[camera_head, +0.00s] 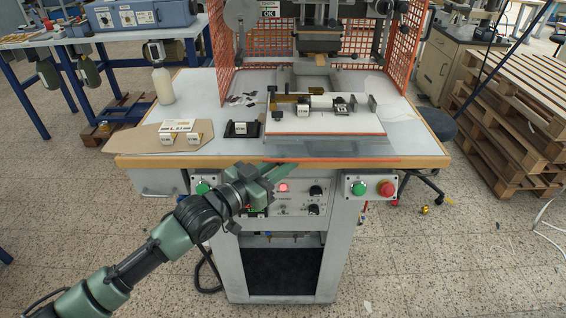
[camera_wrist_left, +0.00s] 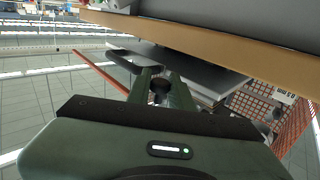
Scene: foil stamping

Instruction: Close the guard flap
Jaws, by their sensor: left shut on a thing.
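The guard flap, seen as a low panel with an orange lower edge (camera_head: 340,159), lies lowered along the front of the press table. My left gripper (camera_head: 284,170) is at the left part of this edge, just in front of the wooden table rim. In the left wrist view its two green fingers (camera_wrist_left: 162,88) are shut around a small dark round part, which looks like the flap's handle. The fingers hide much of it. An orange-red bar (camera_wrist_left: 100,72) runs to the left of the fingers there. My right gripper is not in view.
Orange mesh guards (camera_head: 222,48) stand on both sides of the press head (camera_head: 318,40). A fixture plate (camera_head: 325,125) with small parts lies behind the flap. A white bottle (camera_head: 163,86) and a cardboard sheet (camera_head: 143,138) are on the left. Buttons (camera_head: 386,188) sit below the tabletop.

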